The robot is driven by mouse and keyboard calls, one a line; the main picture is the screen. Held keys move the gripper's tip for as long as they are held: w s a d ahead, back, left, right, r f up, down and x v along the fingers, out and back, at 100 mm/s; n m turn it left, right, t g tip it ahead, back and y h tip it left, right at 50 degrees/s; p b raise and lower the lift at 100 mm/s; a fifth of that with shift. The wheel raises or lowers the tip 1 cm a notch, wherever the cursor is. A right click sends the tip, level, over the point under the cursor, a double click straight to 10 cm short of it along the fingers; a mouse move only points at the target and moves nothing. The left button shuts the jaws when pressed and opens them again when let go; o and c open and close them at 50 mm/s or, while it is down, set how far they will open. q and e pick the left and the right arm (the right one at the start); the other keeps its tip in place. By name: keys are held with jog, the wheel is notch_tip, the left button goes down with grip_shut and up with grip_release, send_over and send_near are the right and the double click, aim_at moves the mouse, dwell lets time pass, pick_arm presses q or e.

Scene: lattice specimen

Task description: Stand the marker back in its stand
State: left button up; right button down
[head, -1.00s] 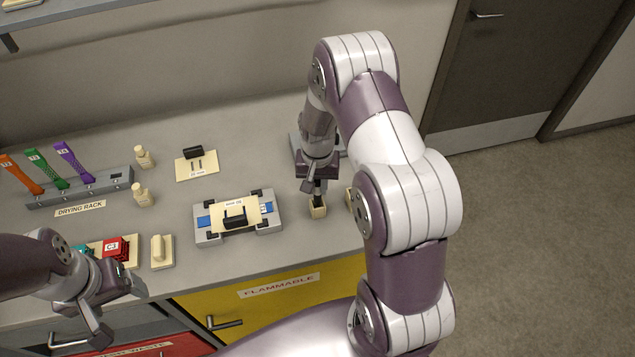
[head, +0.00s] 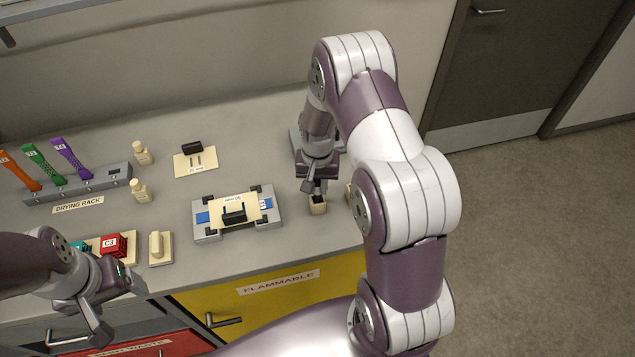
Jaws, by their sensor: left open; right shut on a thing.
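The stand is a small cream block (head: 318,206) near the right end of the counter, with a dark top. My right gripper (head: 315,188) points down directly above it and is shut on a small dark thing, probably the marker. The marker is mostly hidden by the fingers, and I cannot tell how far it sits in the stand. My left gripper (head: 116,303) is open and empty in front of the counter's front edge at lower left.
A grey fixture (head: 207,233) with a cream plate stands left of the stand. A drying rack (head: 95,184) with coloured strips, cream bottles (head: 140,190), a cream block (head: 160,248) and a red piece (head: 113,244) lie further left. Another cream item is partly hidden behind my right arm.

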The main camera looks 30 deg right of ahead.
jog(key=shift+f+b, duration=0.6)
jog(key=shift+f, duration=0.35)
jog(key=shift+c, duration=2.2)
grip_release()
notch_tip(320, 180, up, 5)
jog(key=p, duration=0.4)
